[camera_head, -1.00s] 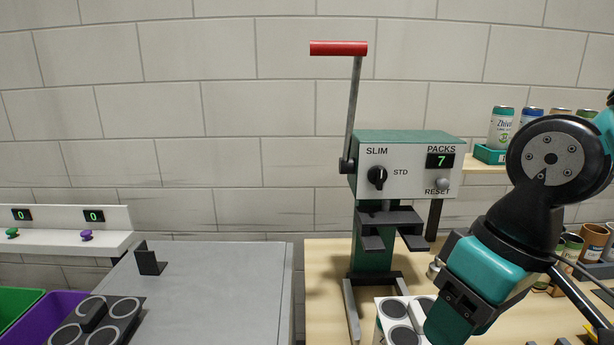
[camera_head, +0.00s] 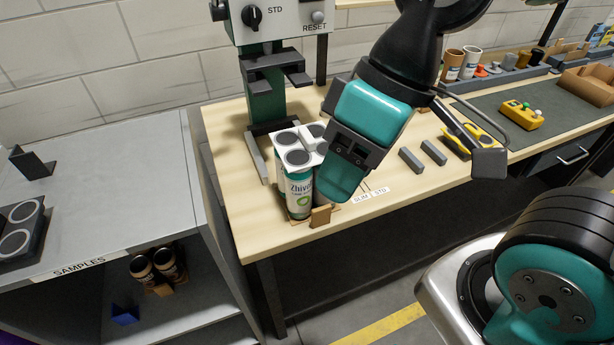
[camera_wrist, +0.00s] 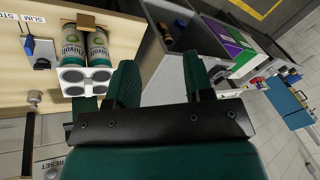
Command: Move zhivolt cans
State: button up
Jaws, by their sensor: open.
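A pack of Zhivolt cans (camera_head: 299,196) stands upright on the wooden bench below the press, with a white carrier (camera_head: 300,157) over the can tops. In the wrist view the can labels (camera_wrist: 72,45) and the white carrier (camera_wrist: 85,80) lie left of my fingers. My gripper (camera_head: 340,182) is just right of the pack in the head view and hides part of its right side. In the wrist view my gripper (camera_wrist: 160,80) shows two spread fingers with nothing between them. I cannot tell whether a finger touches the pack.
The green press (camera_head: 265,80) stands behind the pack. A small brown block (camera_head: 320,216) is in front of it. A grey cabinet (camera_head: 120,190) with a SAMPLES shelf stands left, across a narrow gap. Grey blocks (camera_head: 411,160) and a yellow tool (camera_head: 470,138) lie on the bench to the right.

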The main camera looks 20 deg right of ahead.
aim_at(299, 197)
jog(key=z, duration=2.1)
jog(key=k, duration=0.75)
jog(key=u, duration=0.45)
